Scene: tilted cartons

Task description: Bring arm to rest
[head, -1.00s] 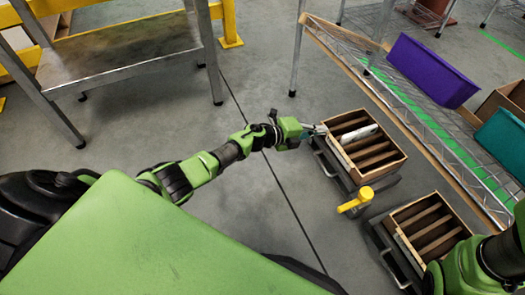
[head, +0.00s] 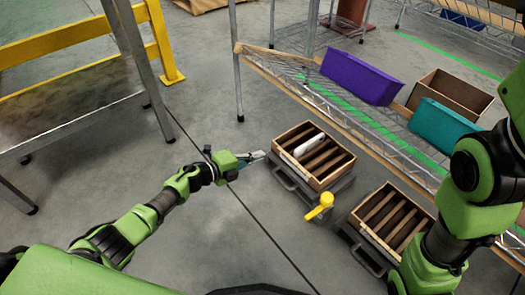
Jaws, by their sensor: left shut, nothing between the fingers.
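My left arm reaches in from the left, and its gripper (head: 256,155) is shut and empty. It hangs over the floor just left of the far wooden crate (head: 318,183). A white object (head: 309,146) lies on the slats of that crate, apart from the fingers. My right arm (head: 478,185) stands at the right edge of the head view. Its lower end is by the nearer crate, and its gripper fingers cannot be seen.
The nearer slatted crate (head: 372,241) sits on a dark base. A yellow-topped post (head: 319,207) stands between the crates. A wire shelf holds a purple bin (head: 358,76), a teal bin (head: 440,131) and a brown box (head: 452,93). A metal table (head: 70,117) and yellow rail (head: 165,45) are left.

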